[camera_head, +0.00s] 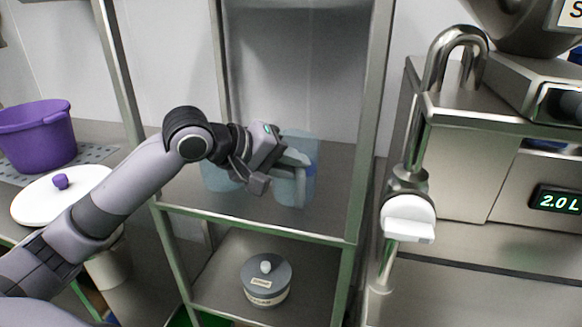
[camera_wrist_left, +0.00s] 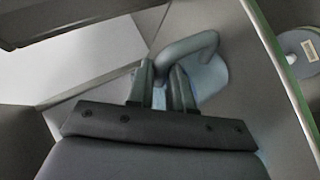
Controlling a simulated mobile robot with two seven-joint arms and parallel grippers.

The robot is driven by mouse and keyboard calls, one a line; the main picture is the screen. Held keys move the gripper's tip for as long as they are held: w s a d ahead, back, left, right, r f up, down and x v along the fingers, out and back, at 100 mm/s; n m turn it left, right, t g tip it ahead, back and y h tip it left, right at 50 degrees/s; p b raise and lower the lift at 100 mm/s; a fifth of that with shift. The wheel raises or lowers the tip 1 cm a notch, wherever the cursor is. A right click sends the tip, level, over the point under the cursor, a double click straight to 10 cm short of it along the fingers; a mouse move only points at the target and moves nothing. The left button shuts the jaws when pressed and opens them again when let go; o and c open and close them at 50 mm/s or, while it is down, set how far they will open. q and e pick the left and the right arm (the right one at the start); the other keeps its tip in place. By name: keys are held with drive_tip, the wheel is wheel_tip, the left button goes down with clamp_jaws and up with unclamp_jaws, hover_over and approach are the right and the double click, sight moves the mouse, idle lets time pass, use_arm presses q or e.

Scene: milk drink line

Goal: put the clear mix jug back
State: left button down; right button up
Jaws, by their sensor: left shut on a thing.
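The clear mix jug (camera_head: 299,160) is a pale blue, see-through jug over the middle shelf of the steel rack. It looks upright; I cannot tell whether its base touches the shelf. My left gripper (camera_head: 276,166) reaches in from the left and is shut on the jug's handle. In the left wrist view the gripper (camera_wrist_left: 161,88) has its fingers at the curved handle, with the jug's body (camera_wrist_left: 212,78) just beyond. Fingers partly hide the handle. My right gripper is not in view.
Another pale blue vessel (camera_head: 218,177) stands left on the same shelf (camera_head: 325,215), partly behind my gripper. Rack posts (camera_head: 365,120) flank it. A lidded grey pot (camera_head: 266,280) is below. A purple tub (camera_head: 37,135) stands left; a steel machine (camera_head: 470,180) stands right.

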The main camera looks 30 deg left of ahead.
use_arm(q)
drive_tip(key=shift+r, duration=0.2)
drive_tip(key=c, duration=1.4)
unclamp_jaws()
drive_tip(key=shift+f, duration=0.3)
drive_tip(key=o, duration=0.4)
drive_tip(key=shift+r, duration=0.15)
drive_tip(key=shift+b+v, duration=0.55)
drive_tip(key=shift+v, duration=5.45)
